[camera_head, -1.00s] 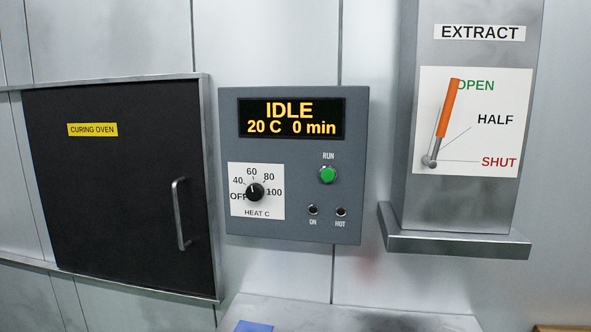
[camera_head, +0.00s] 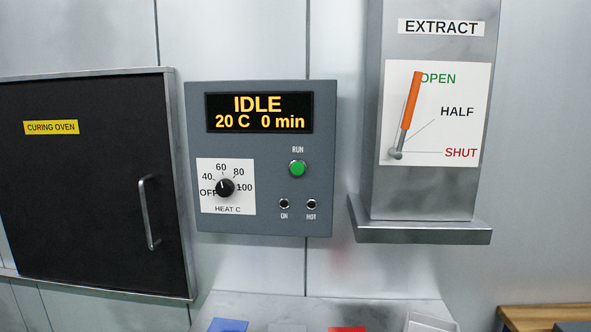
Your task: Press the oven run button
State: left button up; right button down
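The green run button (camera_head: 298,168) sits under the label RUN on the right side of the grey oven control panel (camera_head: 265,220). The display (camera_head: 259,113) reads IDLE, 20 C, 0 min. The heat knob (camera_head: 225,187) is at the panel's lower left, its white mark pointing up and left, between OFF and 60. The ON and HOT lamps (camera_head: 284,204) below the button look dark. The black curing oven door (camera_head: 80,200) at the left is shut. Neither of my grippers shows in the head view.
The extract duct (camera_head: 428,200) with a ledge stands to the right of the panel; its orange lever (camera_head: 411,100) points up at OPEN. A pale worktop (camera_head: 250,305) with blue, red and clear items lies below. A wooden surface (camera_head: 540,317) is at the lower right.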

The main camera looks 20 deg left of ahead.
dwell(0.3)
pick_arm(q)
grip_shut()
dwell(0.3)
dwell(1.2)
